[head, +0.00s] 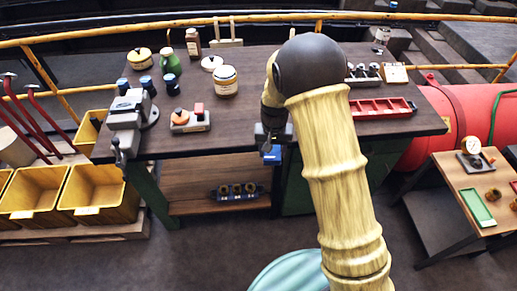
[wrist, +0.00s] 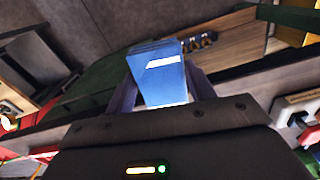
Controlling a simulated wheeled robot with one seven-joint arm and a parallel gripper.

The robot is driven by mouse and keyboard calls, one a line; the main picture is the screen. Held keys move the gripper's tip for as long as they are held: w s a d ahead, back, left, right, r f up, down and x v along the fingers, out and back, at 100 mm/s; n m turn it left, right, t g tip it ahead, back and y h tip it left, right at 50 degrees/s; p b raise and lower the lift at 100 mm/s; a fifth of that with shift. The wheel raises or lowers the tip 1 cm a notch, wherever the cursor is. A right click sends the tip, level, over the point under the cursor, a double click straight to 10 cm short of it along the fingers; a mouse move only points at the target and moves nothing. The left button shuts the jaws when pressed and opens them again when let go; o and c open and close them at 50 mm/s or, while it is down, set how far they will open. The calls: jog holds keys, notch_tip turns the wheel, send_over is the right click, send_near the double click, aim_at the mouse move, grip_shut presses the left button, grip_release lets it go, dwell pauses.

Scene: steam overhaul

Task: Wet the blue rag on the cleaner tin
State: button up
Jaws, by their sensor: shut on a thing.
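My gripper (head: 271,141) is shut on the blue rag (head: 271,155), pointing down at the front edge of the workbench. In the wrist view the rag (wrist: 160,72) shows as a folded blue block with a white stripe, between the jaws. I cannot tell for sure which container is the cleaner tin. A yellow tin (head: 139,58) stands farther back left. The rag is apart from both.
The workbench (head: 235,125) carries a vice (head: 128,122), an orange-and-grey device (head: 190,119), a green jug (head: 170,62), blue-capped jars and a red tray (head: 380,108). Yellow bins (head: 35,192) stand at left. A side table (head: 470,185) stands at right. The bench middle is fairly clear.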

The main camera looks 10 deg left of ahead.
jog(key=d+f, duration=0.3)
jog(key=d, duration=0.6)
jog(key=w+d+f+m, duration=0.1)
jog(key=d+f, duration=0.3)
jog(key=d, duration=0.5)
jog(key=shift+d+f, duration=0.2)
jog(key=shift+f, duration=0.05)
jog(key=shift+w, duration=0.1)
